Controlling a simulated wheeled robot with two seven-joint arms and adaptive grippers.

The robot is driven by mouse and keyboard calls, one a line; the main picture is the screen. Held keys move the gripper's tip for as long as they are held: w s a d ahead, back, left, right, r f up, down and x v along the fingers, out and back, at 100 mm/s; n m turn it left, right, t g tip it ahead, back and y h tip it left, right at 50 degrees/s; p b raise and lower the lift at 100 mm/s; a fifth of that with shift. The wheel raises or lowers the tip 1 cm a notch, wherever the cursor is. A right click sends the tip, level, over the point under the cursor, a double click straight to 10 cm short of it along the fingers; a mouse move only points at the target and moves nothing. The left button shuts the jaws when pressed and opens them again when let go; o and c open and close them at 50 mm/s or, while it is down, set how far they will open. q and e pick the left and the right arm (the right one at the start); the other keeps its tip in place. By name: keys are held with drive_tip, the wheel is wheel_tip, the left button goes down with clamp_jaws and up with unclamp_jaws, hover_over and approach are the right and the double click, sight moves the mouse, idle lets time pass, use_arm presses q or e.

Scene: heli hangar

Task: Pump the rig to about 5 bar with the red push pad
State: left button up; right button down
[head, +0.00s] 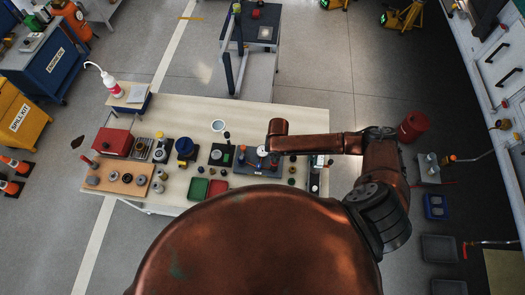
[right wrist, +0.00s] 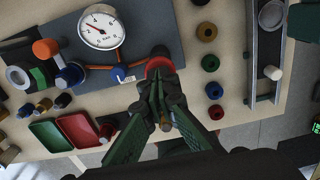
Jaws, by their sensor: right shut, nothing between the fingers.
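The rig is a dark blue-grey plate (right wrist: 160,22) with a white round dial gauge (right wrist: 101,28), orange-red tubing and a blue knob-like part (right wrist: 121,74). In the head view the rig (head: 258,172) lies near the table's front edge, partly behind my right arm. The red push pad (right wrist: 160,64) is a round red disc at the plate's edge. My right gripper (right wrist: 159,84) is shut and empty, its fingertips over the near part of the pad. I cannot tell whether they press it. The gauge has a red needle pointing up and left; its exact reading is too small. My left gripper is not in view.
Coloured round parts (right wrist: 211,90) stand in a row right of the pad, beside a metal rail (right wrist: 264,50). Green (right wrist: 48,137) and red (right wrist: 78,130) trays lie left of the gripper. A red box (head: 112,142) and a wooden board (head: 117,177) are further left on the table.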

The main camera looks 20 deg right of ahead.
drive_tip(key=shift+f, duration=0.1)
drive_tip(key=shift+f+b, duration=0.9)
drive_tip(key=shift+f, duration=0.7)
drive_tip(key=shift+r+p, duration=1.75)
drive_tip(key=shift+p, duration=0.15)
drive_tip(key=shift+f+b, duration=0.3)
drive_tip(key=shift+f, duration=0.15)
drive_tip(key=shift+f+b, duration=0.65)
drive_tip(key=shift+f, duration=0.45)
drive_tip(key=shift+r, duration=0.15)
drive_tip(key=shift+r+p, duration=1.35)
drive_tip(key=shift+p, duration=0.1)
drive_tip(key=shift+r, duration=0.1)
